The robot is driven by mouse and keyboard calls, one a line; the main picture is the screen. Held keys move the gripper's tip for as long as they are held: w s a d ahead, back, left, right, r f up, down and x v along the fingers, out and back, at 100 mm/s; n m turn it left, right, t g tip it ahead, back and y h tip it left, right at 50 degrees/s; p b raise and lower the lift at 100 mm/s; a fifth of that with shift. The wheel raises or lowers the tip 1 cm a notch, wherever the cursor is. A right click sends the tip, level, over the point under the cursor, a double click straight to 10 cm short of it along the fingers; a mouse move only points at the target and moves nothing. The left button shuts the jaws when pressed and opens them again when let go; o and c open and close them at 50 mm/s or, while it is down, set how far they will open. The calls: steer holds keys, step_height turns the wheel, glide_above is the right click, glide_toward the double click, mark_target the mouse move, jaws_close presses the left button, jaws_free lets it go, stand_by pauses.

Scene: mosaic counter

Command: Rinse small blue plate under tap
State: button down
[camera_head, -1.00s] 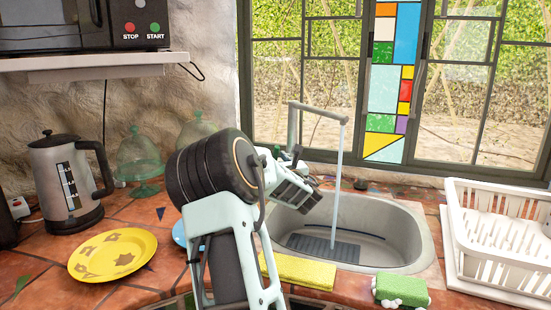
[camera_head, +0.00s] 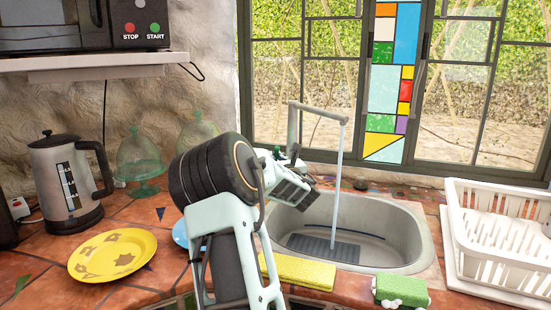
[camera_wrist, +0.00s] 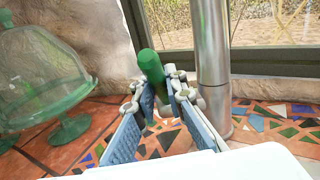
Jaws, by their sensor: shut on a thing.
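A small part of the blue plate (camera_head: 181,232) shows on the tiled counter behind my arm; the rest is hidden. The grey tap (camera_head: 320,113) stands behind the sink (camera_head: 412,225), and a stream of water (camera_head: 337,185) falls from its spout into the basin. In the wrist view, the metal tap column (camera_wrist: 211,70) rises just right of a green handle (camera_wrist: 154,68). My gripper (camera_wrist: 160,80) is shut on this green handle, with its blue-padded fingers on either side. In the head view my gripper (camera_head: 290,165) is at the sink's back left edge.
A yellow plate (camera_head: 112,255) and a kettle (camera_head: 66,185) stand on the left. A yellow cloth (camera_head: 305,271) and a green sponge (camera_head: 402,291) lie along the sink's front edge. A white dish rack (camera_head: 500,260) is on the right. A glass-domed stand (camera_wrist: 50,90) is left of my gripper.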

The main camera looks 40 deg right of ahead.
steer(key=shift+r+p, duration=0.15)
steer(key=shift+p, duration=0.2)
steer(key=g+p, duration=0.1)
steer(key=p, duration=0.1)
steer(key=r+y+p, duration=0.1)
steer(key=p, duration=0.1)
steer(key=shift+w+d+g+p, duration=0.25)
steer(key=shift+w+g+p, duration=0.1)
steer(key=shift+g+p, duration=0.05)
steer(key=g+p, duration=0.1)
steer(key=p, duration=0.3)
steer(key=w+g+y+p, duration=0.1)
steer(key=p, duration=0.3)
steer(key=shift+d+r+p, duration=0.3)
steer(key=shift+d+p, duration=0.1)
steer(key=p, duration=0.3)
steer(key=w+g+y+p, duration=0.1)
steer(key=p, duration=0.3)
steer(key=shift+d, duration=0.25)
steer(key=shift+g+p, duration=0.3)
steer(key=shift+p, duration=0.85)
steer(key=shift+w+d+f+y+p, duration=0.15)
steer(key=shift+y+p, duration=0.15)
steer(key=shift+p, duration=0.6)
steer(key=shift+f+g+p, duration=0.2)
steer(key=shift+g+p, duration=0.2)
steer(key=shift+p, duration=0.3)
